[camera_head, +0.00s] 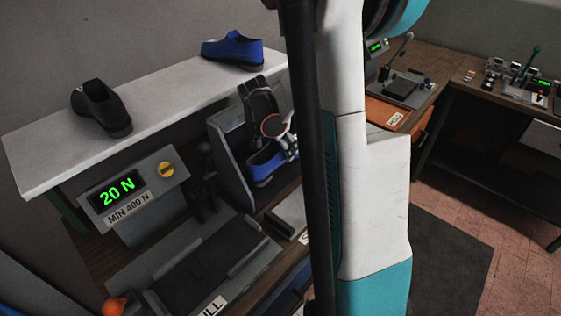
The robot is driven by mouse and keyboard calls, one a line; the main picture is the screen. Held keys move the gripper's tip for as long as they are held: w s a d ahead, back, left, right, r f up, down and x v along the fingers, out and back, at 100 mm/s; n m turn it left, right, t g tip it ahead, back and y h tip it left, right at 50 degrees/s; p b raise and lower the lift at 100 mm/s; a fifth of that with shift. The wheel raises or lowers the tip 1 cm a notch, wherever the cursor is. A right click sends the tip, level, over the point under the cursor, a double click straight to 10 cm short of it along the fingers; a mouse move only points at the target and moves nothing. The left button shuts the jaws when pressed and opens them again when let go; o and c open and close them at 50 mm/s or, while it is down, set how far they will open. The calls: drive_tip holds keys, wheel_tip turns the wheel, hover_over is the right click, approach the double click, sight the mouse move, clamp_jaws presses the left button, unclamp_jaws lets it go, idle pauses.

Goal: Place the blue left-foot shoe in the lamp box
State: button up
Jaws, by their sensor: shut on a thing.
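My gripper (280,150) is shut on a blue shoe (264,163) with a dark sole. It holds the shoe at the opening of a grey box-like housing (229,155), which looks like the lamp box. I cannot tell whether the shoe rests on the box floor or hangs just above it. The gripper covers part of the shoe. A second blue shoe (236,50) stands on the pale shelf (170,92), at its far end. I cannot tell from this view which blue shoe is the left-foot one.
A black shoe (101,108) stands on the shelf's near part. My arm hides the middle. A bench with devices (405,88) stands at right.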

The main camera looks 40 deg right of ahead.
sight(276, 150)
wheel_tip(276, 150, down, 6)
drive_tip(key=shift+s+r+b, duration=0.1)
drive_tip(key=shift+r+b, duration=0.15)
drive_tip(key=shift+b, duration=0.65)
drive_tip(key=shift+w+f, duration=0.2)
drive_tip(key=shift+f, duration=0.05)
drive_tip(key=shift+r, duration=0.1)
drive_tip(key=shift+c, duration=1)
drive_tip(key=o, duration=2)
drive_tip(key=shift+r, duration=0.1)
drive_tip(key=p+v, duration=0.2)
drive_tip(key=v, duration=0.5)
drive_tip(key=shift+r, duration=0.2)
